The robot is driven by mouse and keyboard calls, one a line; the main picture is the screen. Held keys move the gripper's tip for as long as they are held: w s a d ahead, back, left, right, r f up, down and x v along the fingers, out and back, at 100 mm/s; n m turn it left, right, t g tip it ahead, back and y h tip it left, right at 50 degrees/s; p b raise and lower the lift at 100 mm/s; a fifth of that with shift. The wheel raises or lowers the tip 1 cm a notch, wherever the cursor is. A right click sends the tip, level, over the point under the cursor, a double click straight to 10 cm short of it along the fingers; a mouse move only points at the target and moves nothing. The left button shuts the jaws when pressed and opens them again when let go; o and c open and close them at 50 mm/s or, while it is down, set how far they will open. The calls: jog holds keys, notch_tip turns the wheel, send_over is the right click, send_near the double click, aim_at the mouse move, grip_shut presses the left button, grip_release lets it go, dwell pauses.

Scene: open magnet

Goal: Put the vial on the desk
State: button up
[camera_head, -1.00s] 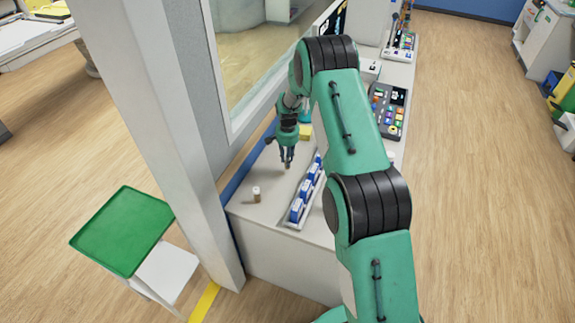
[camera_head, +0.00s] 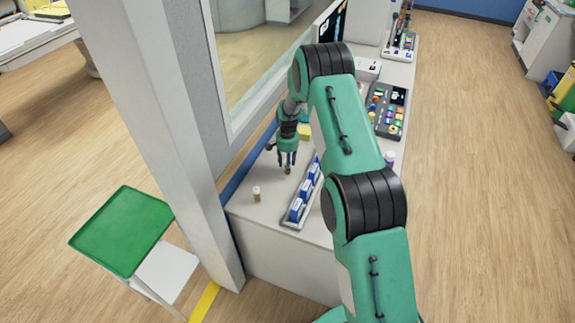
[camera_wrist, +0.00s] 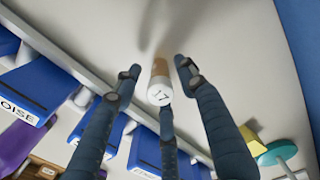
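A small vial (camera_wrist: 160,82) with a white cap marked 17 and a brownish body is between the fingers of my gripper (camera_wrist: 158,72) in the wrist view. Gaps show between the vial and the two side fingertips; the third finger is close to its cap. In the head view the fingers of my gripper (camera_head: 288,165) are spread around this vial (camera_head: 287,170), low over the white desk (camera_head: 262,215). It appears upright on the desk, though its base contact is hard to see. A second white-capped vial (camera_head: 256,194) stands on the desk, nearer the front left corner.
A rack with blue boxes (camera_head: 305,193) lies just right of my gripper; its blue boxes (camera_wrist: 35,90) fill the left of the wrist view. A yellow object (camera_head: 304,131) is behind. A window wall and pillar (camera_head: 180,130) border the desk's left. Bare desk lies between the vials.

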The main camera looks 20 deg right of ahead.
jog(key=shift+r, duration=0.15)
notch_tip(320, 180, up, 12)
jog(key=p, duration=0.1)
dwell(0.7)
dwell(0.5)
jog(key=s+a+r+n+t, duration=0.1)
jog(key=s+a+r, duration=0.2)
jog(key=s+r, duration=0.55)
jog(key=s+a+r+n+t, duration=0.1)
jog(key=s+a+r+n, duration=0.15)
jog(key=r, duration=1.05)
jog(key=s+a+r+n+t, duration=0.1)
jog(key=s+a+r, duration=0.2)
jog(key=s+r, duration=0.6)
jog(key=s+a+r+n+t, duration=0.15)
jog(key=s+a+r, duration=0.25)
jog(key=s+r, duration=0.8)
jog(key=s+a+f+n, duration=0.1)
jog(key=s, duration=0.8)
jog(key=s+a+f+n+t, duration=0.1)
jog(key=s+n, duration=0.1)
jog(key=s, duration=0.8)
jog(key=shift+a+f, duration=0.2)
jog(key=shift+a, duration=0.15)
